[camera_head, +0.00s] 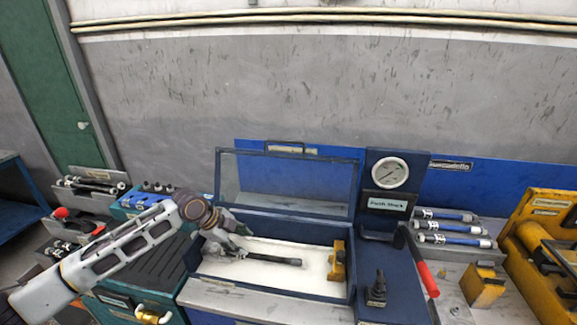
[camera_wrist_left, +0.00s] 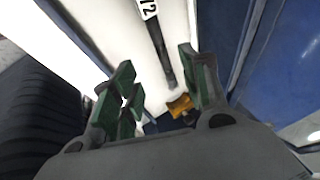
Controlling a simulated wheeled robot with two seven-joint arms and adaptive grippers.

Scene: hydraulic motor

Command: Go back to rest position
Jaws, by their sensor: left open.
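My left arm comes in from the left in the head view. Its gripper (camera_head: 226,246) is over the left part of an open blue box (camera_head: 262,222) with a white floor. In the left wrist view the green-padded fingers (camera_wrist_left: 158,85) are spread apart with nothing between them. A dark rod (camera_head: 285,261) lies in the box near the fingers; it also shows beyond them in the left wrist view (camera_wrist_left: 160,45). A yellow block (camera_head: 337,262) stands at the box's right end. My right gripper is not in view.
A pressure gauge (camera_head: 390,172) on a blue stand and a red-handled lever (camera_head: 428,279) are right of the box. Blue cylinders (camera_head: 455,239) and yellow machinery (camera_head: 545,250) lie farther right. Trays of parts (camera_head: 92,184) are at left.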

